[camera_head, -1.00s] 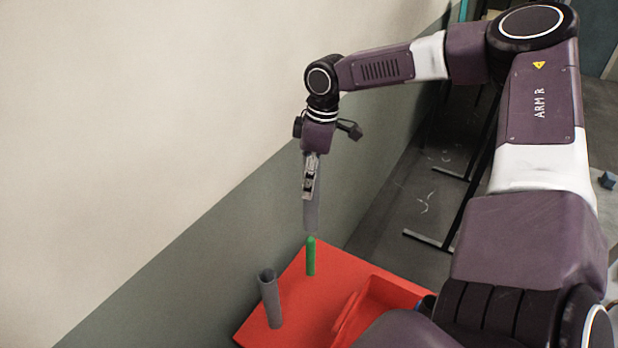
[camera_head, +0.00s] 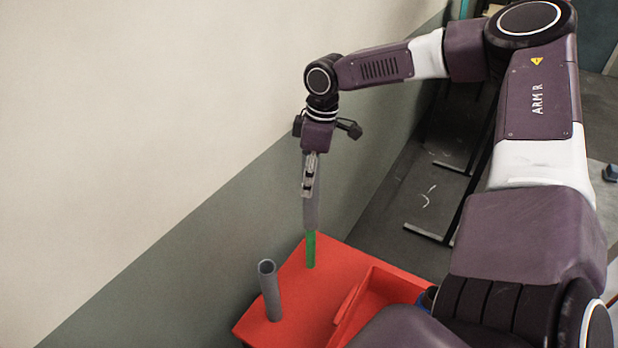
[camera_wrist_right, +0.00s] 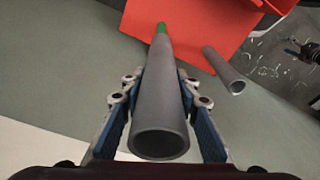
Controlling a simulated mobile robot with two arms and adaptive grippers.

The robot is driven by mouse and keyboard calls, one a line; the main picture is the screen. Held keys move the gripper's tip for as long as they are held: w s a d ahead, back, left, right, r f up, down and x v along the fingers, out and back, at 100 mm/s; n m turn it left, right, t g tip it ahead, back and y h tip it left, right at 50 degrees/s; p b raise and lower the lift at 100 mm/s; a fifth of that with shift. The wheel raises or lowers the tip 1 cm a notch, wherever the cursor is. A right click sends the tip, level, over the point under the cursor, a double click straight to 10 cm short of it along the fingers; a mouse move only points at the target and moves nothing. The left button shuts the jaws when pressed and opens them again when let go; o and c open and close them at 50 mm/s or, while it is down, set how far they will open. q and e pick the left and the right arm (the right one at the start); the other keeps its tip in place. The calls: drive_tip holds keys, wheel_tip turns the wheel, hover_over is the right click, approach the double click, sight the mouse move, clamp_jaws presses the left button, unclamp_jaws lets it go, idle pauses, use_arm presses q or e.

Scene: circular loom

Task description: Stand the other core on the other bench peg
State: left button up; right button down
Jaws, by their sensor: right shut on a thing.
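My right gripper (camera_head: 309,183) is shut on a grey tube-shaped core (camera_head: 311,212), held upright. In the right wrist view the core (camera_wrist_right: 160,95) runs away between the two blue-padded fingers (camera_wrist_right: 160,118). A green bench peg (camera_head: 311,250) stands on the red bench directly below the core. The core's lower end meets the peg's upper end, and the peg's tip is hidden. I cannot tell how far the core is around the peg. Another grey core (camera_head: 270,292) stands upright at the left of the bench; no peg shows there. My left gripper is not in view.
The red bench (camera_head: 290,270) has a raised-edged tray (camera_head: 375,305) at its right. A wall (camera_head: 150,250) rises close along the bench's left and back. Dark metal legs (camera_head: 440,235) stand on the floor to the right.

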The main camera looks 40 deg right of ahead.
sight(309, 202)
drive_tip(key=shift+f, duration=0.2)
drive_tip(key=shift+f+b, duration=0.65)
drive_tip(key=shift+f, duration=0.2)
drive_tip(key=shift+f+b, duration=1.85)
drive_tip(key=shift+f, duration=0.8)
drive_tip(key=shift+f+b, duration=1.95)
drive_tip(key=shift+f, duration=0.45)
